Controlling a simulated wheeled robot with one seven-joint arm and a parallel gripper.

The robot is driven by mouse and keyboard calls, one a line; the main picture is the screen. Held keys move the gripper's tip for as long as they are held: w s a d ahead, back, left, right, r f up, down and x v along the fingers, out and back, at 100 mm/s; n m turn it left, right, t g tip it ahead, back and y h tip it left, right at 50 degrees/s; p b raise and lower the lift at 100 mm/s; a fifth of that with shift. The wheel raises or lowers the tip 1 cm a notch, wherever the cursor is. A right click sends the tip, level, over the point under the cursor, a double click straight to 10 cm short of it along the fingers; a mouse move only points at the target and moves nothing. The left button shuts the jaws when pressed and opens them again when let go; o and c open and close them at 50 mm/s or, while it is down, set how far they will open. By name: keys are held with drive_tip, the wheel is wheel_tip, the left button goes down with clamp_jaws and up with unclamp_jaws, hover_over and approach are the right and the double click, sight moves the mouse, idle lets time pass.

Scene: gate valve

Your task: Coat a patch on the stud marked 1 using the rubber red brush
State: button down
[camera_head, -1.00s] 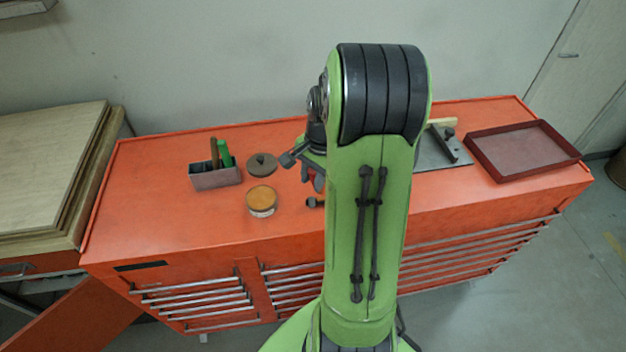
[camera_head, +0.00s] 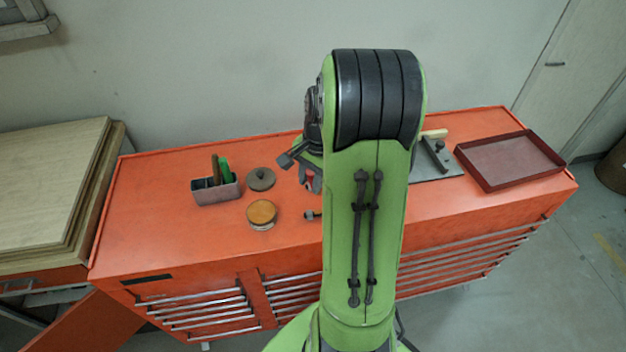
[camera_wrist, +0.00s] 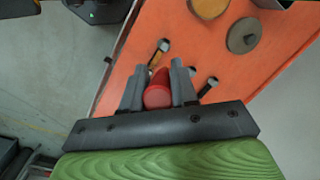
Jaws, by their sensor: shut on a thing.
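My gripper (camera_wrist: 157,88) is shut on the red brush (camera_wrist: 158,93), whose rounded red end shows between the two grey fingers. In the head view my gripper (camera_head: 311,178) is over the orange bench top, partly hidden by my arm. In the wrist view several dark bolt-like studs lie around the fingers: one above the brush (camera_wrist: 160,48), and others to the right (camera_wrist: 208,87). One stud (camera_head: 311,215) shows in the head view beside my arm. No number marks can be read, so I cannot tell which stud is 1. The brush tip's contact is hidden.
A round tin with amber content (camera_head: 262,212) and a dark round lid (camera_head: 261,179) stand left of my gripper. A grey holder (camera_head: 217,192) carries green and brown handles. A dark red tray (camera_head: 510,161) and grey plate (camera_head: 437,162) lie right of my arm.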

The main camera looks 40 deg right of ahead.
idle(0.4)
drive_tip(key=shift+s+d+f, duration=0.45)
drive_tip(key=shift+d, duration=0.3)
